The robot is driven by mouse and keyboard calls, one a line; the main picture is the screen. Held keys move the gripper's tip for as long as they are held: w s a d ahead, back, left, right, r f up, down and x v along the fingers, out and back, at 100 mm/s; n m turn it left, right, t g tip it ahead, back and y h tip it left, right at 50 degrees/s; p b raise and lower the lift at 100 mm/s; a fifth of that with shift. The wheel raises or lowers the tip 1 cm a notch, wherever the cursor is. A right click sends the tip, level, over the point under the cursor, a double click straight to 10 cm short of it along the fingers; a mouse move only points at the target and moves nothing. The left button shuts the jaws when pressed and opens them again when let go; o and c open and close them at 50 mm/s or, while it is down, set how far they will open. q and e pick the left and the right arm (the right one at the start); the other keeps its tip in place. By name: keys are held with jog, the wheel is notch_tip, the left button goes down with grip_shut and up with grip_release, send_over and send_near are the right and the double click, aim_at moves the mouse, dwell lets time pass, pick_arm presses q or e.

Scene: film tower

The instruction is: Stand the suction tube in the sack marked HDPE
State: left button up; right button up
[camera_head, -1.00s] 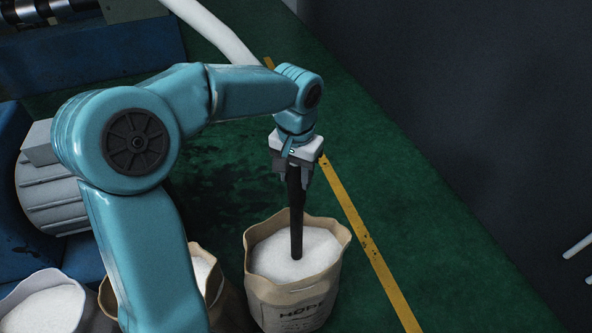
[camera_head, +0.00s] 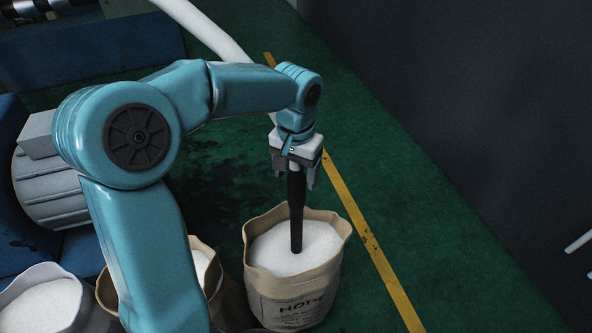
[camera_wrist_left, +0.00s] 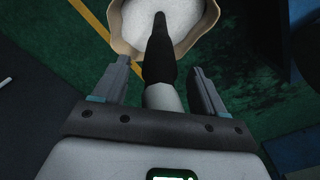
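The HDPE sack (camera_head: 318,288) is tan, open-topped and full of white granules, and its label shows on the front. The black suction tube (camera_head: 296,205) stands almost upright with its lower end in the granules. My left gripper (camera_head: 296,180) is above the sack, around the tube's upper part. In the left wrist view the fingers are spread, with a gap on each side of the tube (camera_wrist_left: 159,62). The sack's rim (camera_wrist_left: 117,30) shows beyond the tube there. The tube's buried tip is hidden. My right gripper is not in view.
Another sack (camera_head: 226,296) stands close on the left, partly hidden by my left arm, and a third (camera_head: 88,314) is at the lower left. A yellow floor line (camera_head: 372,248) runs to the right of the HDPE sack. Green floor lies free beyond it, up to a dark wall.

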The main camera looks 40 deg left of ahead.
pick_arm(q)
notch_tip(320, 180, up, 16)
jog(key=p, duration=0.3)
jog(key=shift+r+p, duration=0.15)
jog(key=shift+p, duration=0.25)
dwell(0.6)
jog(key=w+d+f+m+h+p, duration=0.15)
jog(key=d+f, duration=0.25)
jog(key=f, duration=0.4)
jog(key=w+d+f, duration=0.2)
jog(key=d+f, duration=0.2)
jog(key=f, duration=0.4)
jog(key=w+d+f+m+h+p, duration=0.1)
jog(key=d+f, duration=0.4)
jog(key=f, duration=0.4)
jog(key=s+d+f+p, duration=0.1)
jog(key=s+d+f, duration=0.4)
jog(key=s+f, duration=0.2)
jog(key=s+d+f+h+p, duration=0.1)
jog(key=s+d+f, duration=0.3)
jog(key=s+f, duration=0.3)
jog(key=s+n, duration=0.1)
jog(key=s, duration=0.1)
jog(key=shift+s+d+f, duration=0.15)
jog(key=shift+s+d, duration=0.2)
jog(key=shift+w+h, duration=0.1)
jog(key=shift+h, duration=0.15)
jog(key=c, duration=0.6)
jog(key=shift+o, duration=0.2)
jog(key=shift+a, duration=0.1)
